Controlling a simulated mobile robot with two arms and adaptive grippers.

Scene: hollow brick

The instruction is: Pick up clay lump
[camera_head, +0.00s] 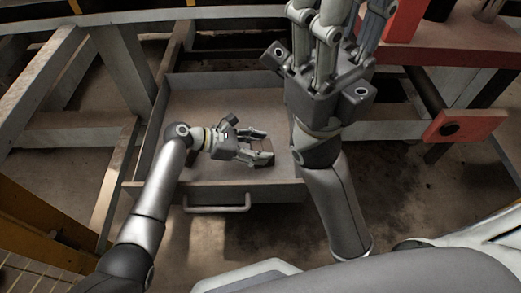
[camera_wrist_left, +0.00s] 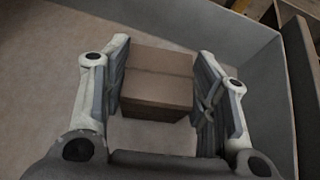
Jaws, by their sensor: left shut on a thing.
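The clay lump shows as a brown, box-shaped block (camera_wrist_left: 157,88) in the left wrist view, between the two finger pads of my left gripper (camera_wrist_left: 160,92). The pads close on its two sides. In the head view my left gripper (camera_head: 264,146) is low inside an open grey drawer (camera_head: 210,103), near its front right part, and its fingers hide most of the lump. My right gripper (camera_head: 335,18) is large and close to the head camera, above the drawer's right side. Its fingertips run to the top edge, so its opening is unclear.
The drawer has raised walls and a front handle (camera_head: 217,209). Its floor is bare to the left and behind my left gripper. A red bench part (camera_head: 445,45) and a red block (camera_head: 458,126) stand at the right. Grey metal beams (camera_head: 125,62) stand at the left.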

